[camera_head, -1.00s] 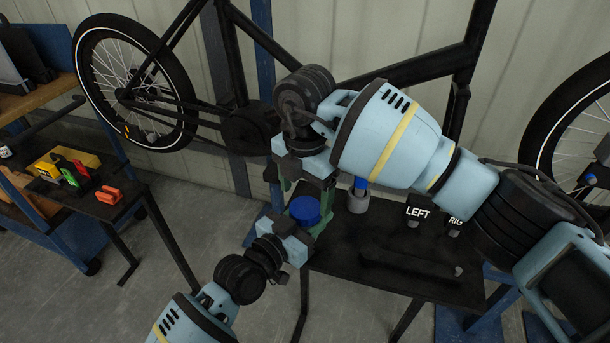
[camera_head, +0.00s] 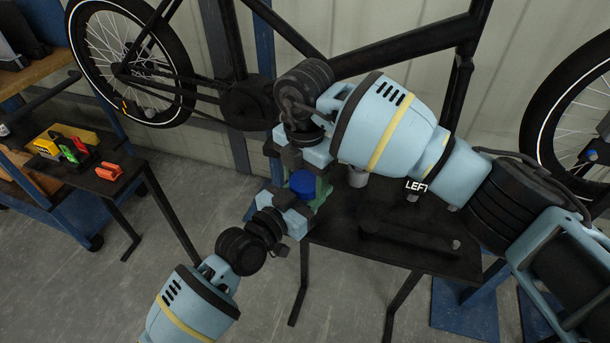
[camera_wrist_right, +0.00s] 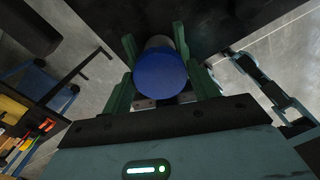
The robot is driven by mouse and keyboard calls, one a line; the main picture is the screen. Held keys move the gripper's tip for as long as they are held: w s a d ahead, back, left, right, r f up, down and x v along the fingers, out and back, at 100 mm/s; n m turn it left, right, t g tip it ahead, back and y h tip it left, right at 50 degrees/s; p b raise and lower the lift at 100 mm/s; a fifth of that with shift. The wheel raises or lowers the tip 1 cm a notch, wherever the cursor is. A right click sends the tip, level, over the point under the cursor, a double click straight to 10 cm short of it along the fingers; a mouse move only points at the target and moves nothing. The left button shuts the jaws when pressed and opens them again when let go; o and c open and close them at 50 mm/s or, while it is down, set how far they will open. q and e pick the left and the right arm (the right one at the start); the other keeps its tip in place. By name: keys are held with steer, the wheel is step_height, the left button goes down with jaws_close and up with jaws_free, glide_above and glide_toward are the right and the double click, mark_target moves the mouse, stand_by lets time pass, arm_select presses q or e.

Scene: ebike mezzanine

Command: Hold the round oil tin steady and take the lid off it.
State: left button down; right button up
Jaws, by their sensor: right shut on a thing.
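The round oil tin shows as a pale body (camera_wrist_right: 158,42) with a blue lid (camera_wrist_right: 160,76) on top in the right wrist view. In the head view the blue lid (camera_head: 302,183) sits between my two grippers. My right gripper (camera_wrist_right: 161,82) is shut on the lid, its green fingers on either side. My left gripper (camera_head: 299,207) is low beside the tin in the head view; its fingers are mostly hidden, so I cannot see its grip clearly. The tin's body is mostly hidden in the head view.
A bicycle (camera_head: 395,50) stands behind. A side table at left carries an orange tool (camera_head: 108,172) and other coloured items.

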steer(key=n, duration=0.6)
steer(key=shift+r+n, duration=0.1)
steer(key=shift+n, duration=0.3)
steer(key=o, duration=1.1)
steer(key=shift+r, duration=2.25)
steer(key=shift+c, duration=0.5)
steer(key=shift+r+m, duration=1.1)
steer(key=shift+r, duration=0.6)
steer(key=shift+f, duration=4)
